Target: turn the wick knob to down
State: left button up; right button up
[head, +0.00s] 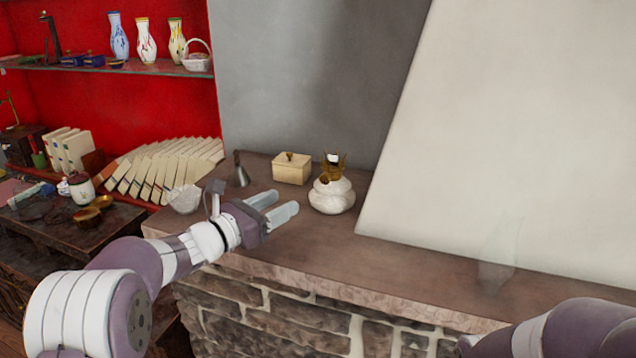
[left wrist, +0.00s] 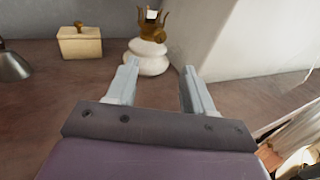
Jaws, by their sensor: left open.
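The oil lamp has a squat white body (head: 332,197) and a brass burner (head: 334,168); it stands upright on the stone-edged counter. A small round brass part (head: 324,181) low on the burner's left side looks like the wick knob; its setting is too small to read. My left gripper (head: 286,204) is open and empty above the counter, left of the lamp and apart from it. In the left wrist view the lamp body (left wrist: 147,60) shows beyond the open fingers (left wrist: 160,67), with the burner (left wrist: 152,26) above. My right gripper is out of view.
A cream lidded box (head: 291,170) stands left of the lamp. A grey cone-shaped snuffer (head: 240,172) and a white piece (head: 184,199) are farther left. A large pale slanted panel (head: 490,130) rises close on the lamp's right. The counter front (head: 400,275) is clear.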

aim_at(323, 181)
pick_arm(q)
jog(key=p+x, duration=0.5)
jog(key=x, duration=0.6)
jog(key=shift+w, duration=0.15)
jog(key=shift+w+d, duration=0.3)
